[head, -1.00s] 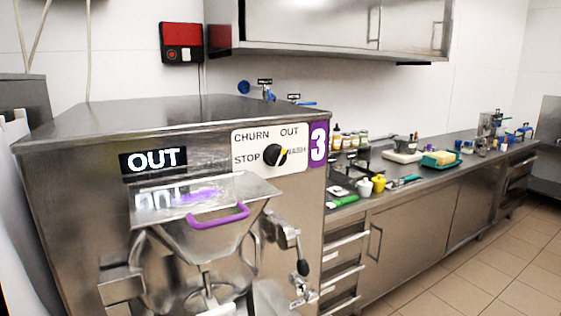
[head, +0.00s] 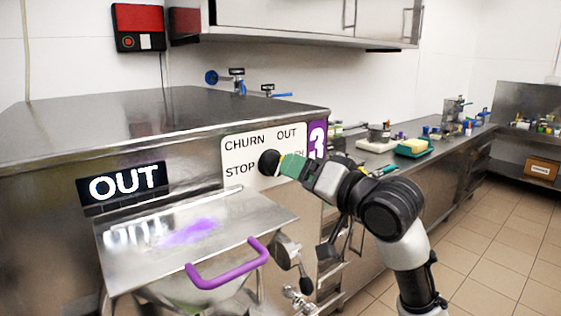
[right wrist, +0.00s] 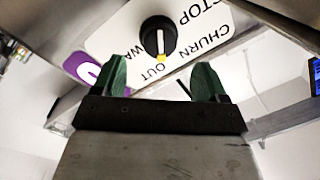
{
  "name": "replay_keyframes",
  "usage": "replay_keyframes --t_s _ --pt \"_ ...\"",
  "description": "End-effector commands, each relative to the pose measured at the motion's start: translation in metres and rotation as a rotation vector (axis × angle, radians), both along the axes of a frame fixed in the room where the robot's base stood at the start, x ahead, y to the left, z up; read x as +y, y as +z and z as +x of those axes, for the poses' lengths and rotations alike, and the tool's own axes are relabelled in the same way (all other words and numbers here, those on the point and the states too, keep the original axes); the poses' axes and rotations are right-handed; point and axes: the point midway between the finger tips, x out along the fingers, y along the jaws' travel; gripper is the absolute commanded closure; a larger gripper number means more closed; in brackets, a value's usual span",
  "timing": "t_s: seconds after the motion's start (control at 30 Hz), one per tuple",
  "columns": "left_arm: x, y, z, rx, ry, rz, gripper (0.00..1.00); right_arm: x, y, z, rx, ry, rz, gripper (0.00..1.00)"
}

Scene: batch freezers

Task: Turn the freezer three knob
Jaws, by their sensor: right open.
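The freezer three knob (head: 268,162) is round and black, on a white label panel (head: 236,145) marked STOP, CHURN and OUT beside a purple 3 sign (head: 317,139). In the right wrist view the knob (right wrist: 157,33) shows a yellow pointer tip toward OUT. My right gripper (head: 288,166) has green fingers and is open in front of the panel, close to the knob. In the right wrist view its fingers (right wrist: 160,78) are spread and empty, with the knob ahead between their lines. It hides part of the WASH label. My left gripper is not in view.
A display (head: 124,188) reads OUT. Below the panel is a steel hopper lid (head: 170,225) with a purple handle (head: 228,264). A lever (head: 304,284) hangs at the freezer's front right. A steel counter (head: 440,150) with small items runs behind my right arm.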

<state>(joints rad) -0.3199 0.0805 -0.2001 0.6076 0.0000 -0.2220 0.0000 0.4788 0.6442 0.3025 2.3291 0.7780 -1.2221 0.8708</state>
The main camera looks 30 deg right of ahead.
Motion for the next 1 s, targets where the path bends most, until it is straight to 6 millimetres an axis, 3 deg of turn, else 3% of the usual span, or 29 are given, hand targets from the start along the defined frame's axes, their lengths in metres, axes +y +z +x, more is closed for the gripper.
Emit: replay_keyframes --t_s 0.13,0.3,0.43,0.7,1.0 --pt "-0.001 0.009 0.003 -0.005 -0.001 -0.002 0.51 0.005 0.002 0.027 0.001 0.001 0.003 0.27" --pt "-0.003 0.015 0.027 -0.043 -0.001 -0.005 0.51 0.008 0.001 0.047 0.000 0.000 0.002 0.27" --pt "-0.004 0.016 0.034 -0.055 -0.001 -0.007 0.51 0.010 0.000 0.052 0.001 0.001 0.000 0.27" --pt "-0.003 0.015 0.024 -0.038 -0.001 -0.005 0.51 0.010 0.000 0.053 0.001 0.001 -0.001 0.28" --pt "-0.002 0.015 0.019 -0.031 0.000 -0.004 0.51 0.010 0.000 0.053 0.001 0.001 -0.001 0.74"
